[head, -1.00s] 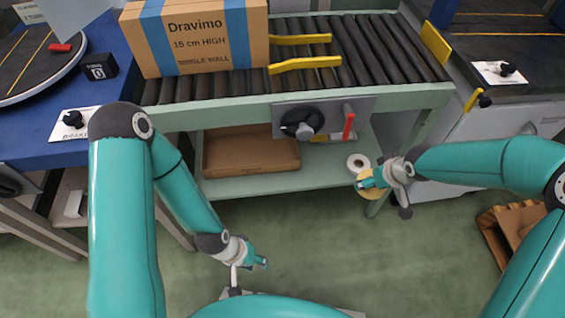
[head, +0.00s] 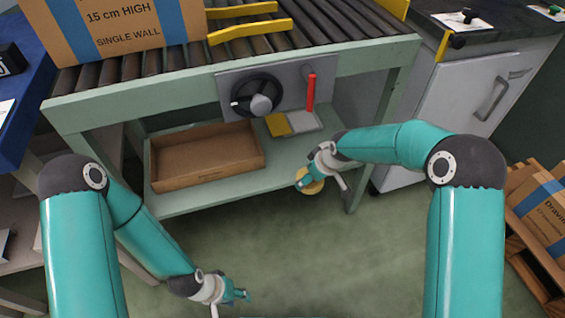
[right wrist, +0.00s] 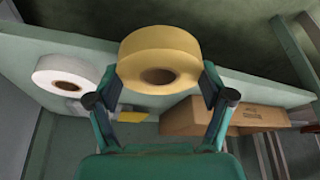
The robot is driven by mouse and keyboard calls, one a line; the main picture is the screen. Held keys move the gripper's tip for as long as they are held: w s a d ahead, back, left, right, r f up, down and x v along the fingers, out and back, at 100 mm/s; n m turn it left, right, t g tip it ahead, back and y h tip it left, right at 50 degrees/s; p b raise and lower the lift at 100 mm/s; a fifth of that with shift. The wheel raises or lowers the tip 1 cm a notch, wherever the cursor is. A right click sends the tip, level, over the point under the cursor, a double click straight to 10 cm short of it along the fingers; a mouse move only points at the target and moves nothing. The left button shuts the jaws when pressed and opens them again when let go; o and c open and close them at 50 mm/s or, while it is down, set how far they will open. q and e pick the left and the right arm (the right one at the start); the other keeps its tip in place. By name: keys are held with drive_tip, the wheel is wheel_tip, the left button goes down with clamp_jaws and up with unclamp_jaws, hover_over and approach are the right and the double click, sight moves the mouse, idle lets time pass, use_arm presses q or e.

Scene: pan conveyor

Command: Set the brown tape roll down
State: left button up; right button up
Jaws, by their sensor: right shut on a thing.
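The brown tape roll, a tan-yellow ring, is between the fingers of my right gripper (right wrist: 160,100) in the right wrist view (right wrist: 160,55). In the head view its lower part (head: 314,187) shows below my right gripper (head: 306,178), by the right end of the lower shelf's front edge (head: 240,192). I cannot tell whether the roll touches the shelf. My left gripper (head: 240,296) is low over the floor, away from the shelf, with nothing visible in it; its finger opening is too small to judge.
A white tape roll (right wrist: 66,76) is on the shelf beside the held roll. An open cardboard box (head: 207,160) fills the shelf's left part. A yellow item (head: 278,125) is farther back. The conveyor frame (head: 140,98) overhangs the shelf.

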sight(286, 165)
drive_tip(key=w+a, duration=0.2)
drive_tip(key=w+a+b, duration=0.1)
drive_tip(key=w+a, duration=0.1)
drive_tip(key=shift+w, duration=0.3)
drive_tip(key=shift+w+a+f+b, duration=0.1)
drive_tip(key=shift+w+a+b, duration=0.45)
drive_tip(key=shift+w+a, duration=0.75)
drive_tip(key=shift+d+f+b, duration=0.2)
drive_tip(key=shift+f+b, duration=0.3)
drive_tip(key=shift+f, duration=0.15)
drive_tip(key=shift+f, duration=0.15)
drive_tip(key=o, duration=1.1)
